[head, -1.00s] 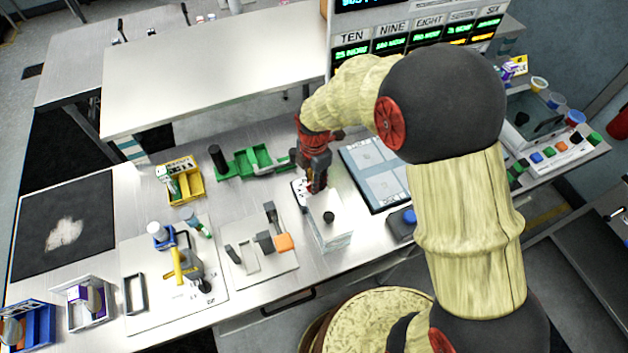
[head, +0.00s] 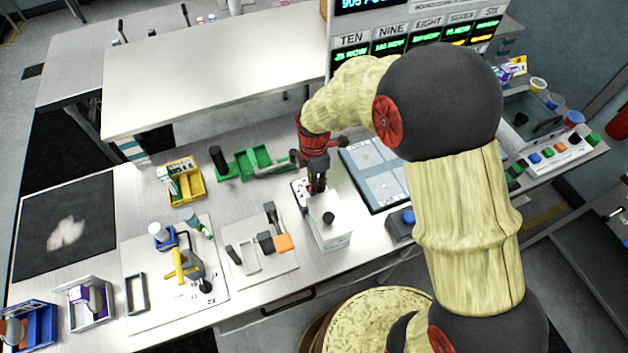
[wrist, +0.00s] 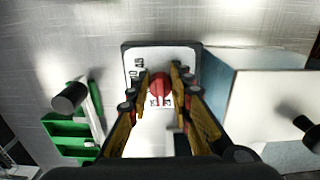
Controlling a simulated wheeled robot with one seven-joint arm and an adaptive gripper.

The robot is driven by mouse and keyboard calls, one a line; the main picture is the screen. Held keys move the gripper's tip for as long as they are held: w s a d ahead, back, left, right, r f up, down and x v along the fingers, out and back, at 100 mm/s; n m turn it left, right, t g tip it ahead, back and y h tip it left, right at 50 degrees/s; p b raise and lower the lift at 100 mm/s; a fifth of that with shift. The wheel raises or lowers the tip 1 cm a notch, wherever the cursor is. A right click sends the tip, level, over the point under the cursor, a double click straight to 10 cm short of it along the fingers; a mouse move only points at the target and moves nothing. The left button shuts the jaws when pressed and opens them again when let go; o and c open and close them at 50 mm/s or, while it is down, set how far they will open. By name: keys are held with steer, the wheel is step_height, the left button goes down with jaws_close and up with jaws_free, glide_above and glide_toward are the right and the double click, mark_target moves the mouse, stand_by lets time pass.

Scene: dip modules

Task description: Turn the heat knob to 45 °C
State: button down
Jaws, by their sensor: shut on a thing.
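The heat knob (wrist: 159,84) is a red round knob on a white panel (wrist: 180,56) with a dark frame, seen in the wrist view. In the head view my gripper (head: 317,188) points down at the panel (head: 299,196), and the knob is hidden behind the fingers.
A white box (head: 328,222) with a black knob on top stands right beside the panel. A green tray (head: 252,164) lies to the left at the back. A dark-framed board (head: 375,172) lies to the right. A plate with an orange block (head: 284,243) is at front left.

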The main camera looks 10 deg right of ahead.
steer(key=m, duration=0.3)
steer(key=shift+s+m+p, duration=0.15)
steer(key=shift+m+p, duration=0.15)
steer(key=shift+p, duration=0.1)
steer(key=m, duration=0.3)
steer(key=shift+s+m+p, duration=0.15)
steer(key=shift+m+p, duration=0.15)
steer(key=m, duration=0.3)
steer(key=shift+s+a+m+p, duration=0.1)
steer(key=shift+m+p, duration=0.2)
steer(key=shift+m, duration=0.1)
steer(key=m, duration=0.3)
steer(key=shift+s+a+r+m, duration=0.1)
steer(key=shift+m, duration=0.2)
steer(key=m, duration=0.4)
steer(key=m+p, duration=0.1)
steer(key=m, duration=0.1)
steer(key=shift+a, duration=0.25)
steer(key=m, duration=0.6)
steer(key=shift+a, duration=0.25)
steer(key=shift+m+p, duration=0.3)
steer(key=shift+m, duration=0.1)
